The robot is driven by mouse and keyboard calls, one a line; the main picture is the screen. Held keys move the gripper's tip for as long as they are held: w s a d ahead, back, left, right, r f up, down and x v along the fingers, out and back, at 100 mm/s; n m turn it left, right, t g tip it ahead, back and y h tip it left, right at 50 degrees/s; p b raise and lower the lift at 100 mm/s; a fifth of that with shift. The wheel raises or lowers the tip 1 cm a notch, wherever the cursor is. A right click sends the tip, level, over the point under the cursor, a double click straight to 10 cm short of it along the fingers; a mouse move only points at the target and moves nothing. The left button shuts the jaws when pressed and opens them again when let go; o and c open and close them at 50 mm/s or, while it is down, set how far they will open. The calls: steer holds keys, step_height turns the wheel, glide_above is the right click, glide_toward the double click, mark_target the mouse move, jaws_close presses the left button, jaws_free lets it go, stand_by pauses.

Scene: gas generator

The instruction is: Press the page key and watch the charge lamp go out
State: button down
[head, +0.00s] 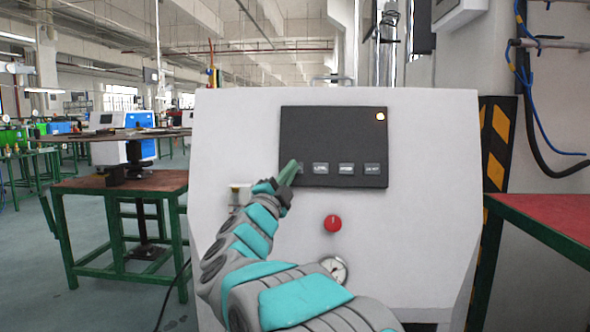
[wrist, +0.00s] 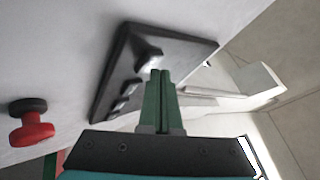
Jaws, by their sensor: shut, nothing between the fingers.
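A black control panel (head: 334,125) on the white generator has a row of small keys along its bottom edge. An orange-white lamp (head: 380,116) is lit at its top right. My gripper (head: 293,164) is shut and empty, its green fingertips in front of the leftmost key (head: 300,168), partly covering it. The key labels are too small to read surely, so I cannot tell which is the page key. In the wrist view my shut fingertips (wrist: 161,72) are close by a raised dark key (wrist: 149,55); I cannot tell whether they touch it.
A red knob (head: 333,223) sticks out below the panel, with a round gauge (head: 335,268) beneath it, close to my arm. A red-topped table (head: 545,218) stands at the right, another (head: 120,182) at the left. Open floor lies at the left.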

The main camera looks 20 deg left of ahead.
steer(key=shift+w+a+f, duration=0.1)
steer(key=shift+w+f, duration=0.05)
steer(key=shift+w, duration=0.25)
stand_by(0.8)
steer(key=shift+s, duration=0.1)
steer(key=shift+s+d+r, duration=0.2)
steer(key=shift+s+r, duration=0.1)
steer(key=shift+s, duration=0.4)
steer(key=shift+s+d+r+b, duration=0.1)
steer(key=shift+s+d+r, duration=0.15)
steer(key=shift+s, duration=0.5)
steer(key=shift+s+d+r+b, duration=0.1)
steer(key=shift+s+r, duration=0.1)
steer(key=shift+s, duration=0.6)
steer(key=shift+s+d+r+b, duration=0.1)
steer(key=shift+s+d+r, duration=0.15)
steer(key=shift+s, duration=0.5)
